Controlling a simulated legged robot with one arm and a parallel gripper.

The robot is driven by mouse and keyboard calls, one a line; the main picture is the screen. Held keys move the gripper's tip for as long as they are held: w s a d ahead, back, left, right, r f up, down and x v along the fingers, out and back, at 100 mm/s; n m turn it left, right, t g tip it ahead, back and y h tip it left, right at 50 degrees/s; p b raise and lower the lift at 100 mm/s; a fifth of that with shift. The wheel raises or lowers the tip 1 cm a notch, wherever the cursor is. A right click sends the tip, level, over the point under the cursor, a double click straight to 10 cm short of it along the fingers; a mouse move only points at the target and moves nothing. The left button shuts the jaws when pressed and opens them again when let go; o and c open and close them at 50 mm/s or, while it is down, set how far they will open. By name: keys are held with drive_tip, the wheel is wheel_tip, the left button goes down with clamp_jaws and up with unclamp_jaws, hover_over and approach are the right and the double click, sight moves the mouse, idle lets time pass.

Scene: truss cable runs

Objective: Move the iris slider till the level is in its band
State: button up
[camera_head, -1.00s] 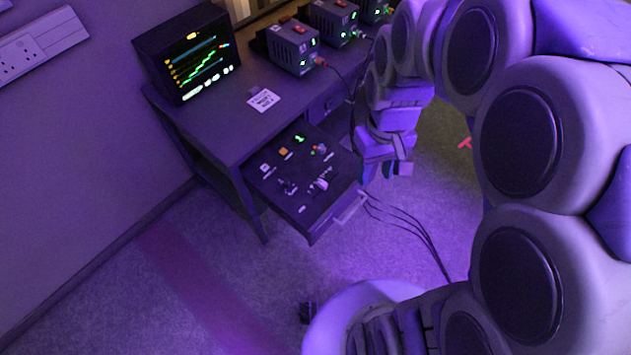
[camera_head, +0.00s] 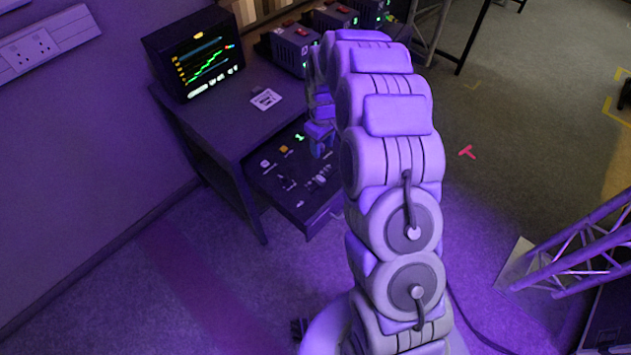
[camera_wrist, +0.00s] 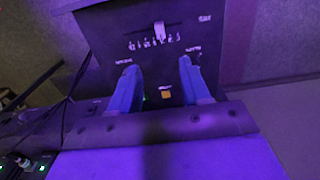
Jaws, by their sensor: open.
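The pulled-out drawer's dark control panel (camera_head: 268,178) carries small controls, a green readout (camera_head: 299,137) and an orange square (camera_head: 284,149). In the wrist view a pale upright tab (camera_wrist: 158,29) stands beside a row of white marks; it looks like a slider handle, but the labels are too small to read, so I cannot confirm that it is the iris slider. My gripper (camera_wrist: 157,64) is open and empty over the panel, its blue fingers apart, with the tab beyond the fingertips. In the head view my gripper (camera_head: 320,142) is over the panel's right side, partly hidden by my arm.
A monitor (camera_head: 200,62) with a green trace stands on the desk (camera_head: 228,118), beside a white card (camera_head: 266,99). Several boxes with red switches (camera_head: 294,45) line the back. A truss (camera_head: 580,250) stands at right. The floor left of the desk is clear.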

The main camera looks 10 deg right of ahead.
sight(321, 178)
wheel_tip(321, 178, down, 18)
drive_tip(key=b, duration=0.3)
drive_tip(key=shift+b, duration=0.3)
drive_tip(key=shift+r, duration=0.1)
clamp_jaws()
idle(0.5)
